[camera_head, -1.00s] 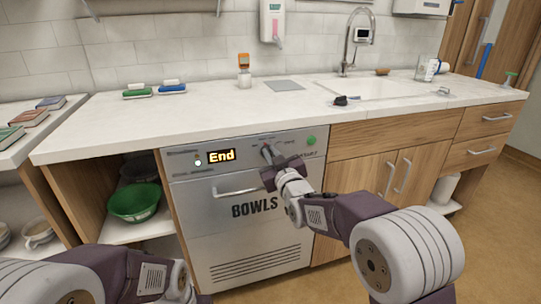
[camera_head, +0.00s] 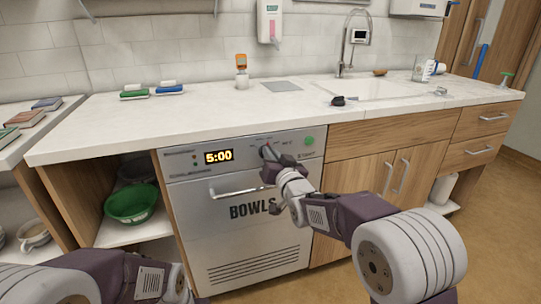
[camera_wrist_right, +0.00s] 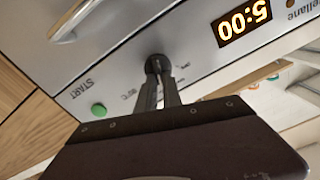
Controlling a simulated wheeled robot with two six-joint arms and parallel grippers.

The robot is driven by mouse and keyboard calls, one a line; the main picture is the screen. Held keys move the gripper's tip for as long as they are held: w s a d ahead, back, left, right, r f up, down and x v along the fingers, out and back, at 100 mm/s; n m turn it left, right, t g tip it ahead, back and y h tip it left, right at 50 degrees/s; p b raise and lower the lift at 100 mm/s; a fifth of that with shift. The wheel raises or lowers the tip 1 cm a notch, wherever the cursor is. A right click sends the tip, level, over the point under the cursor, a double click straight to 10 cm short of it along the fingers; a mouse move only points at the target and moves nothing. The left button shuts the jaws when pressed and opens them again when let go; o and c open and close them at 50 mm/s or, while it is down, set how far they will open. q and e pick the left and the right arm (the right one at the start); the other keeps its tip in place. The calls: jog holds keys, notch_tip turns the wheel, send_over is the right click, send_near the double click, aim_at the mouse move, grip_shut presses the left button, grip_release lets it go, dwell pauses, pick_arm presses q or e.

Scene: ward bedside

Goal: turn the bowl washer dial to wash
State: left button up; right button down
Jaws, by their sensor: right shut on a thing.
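The bowl washer (camera_head: 250,215) is a silver front-panel machine under the counter, marked "BOWLS". Its display (camera_head: 218,156) reads 5:00 and shows upside down in the right wrist view (camera_wrist_right: 245,22). The dark round dial (camera_wrist_right: 157,65) is on the panel, between the display and the green START button (camera_wrist_right: 99,109). My right gripper (camera_head: 266,153) is at the panel, its fingers (camera_wrist_right: 160,84) shut on the dial. The dial's pointer and the small labels around it are mostly hidden or too small to read. My left arm shows at the lower left, but its gripper is out of view.
The washer's bar handle (camera_head: 238,192) sits below the panel. A green bowl (camera_head: 131,203) stands on the open shelf to the left. The counter (camera_head: 215,112) above holds brushes (camera_head: 169,89), a bottle (camera_head: 242,75) and the sink (camera_head: 375,90).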

jog(key=shift+f, duration=0.1)
dwell(0.4)
jog(key=c, duration=1.5)
grip_release()
jog(key=p+v, duration=0.2)
jog(key=v, duration=0.7)
jog(key=shift+d, duration=0.15)
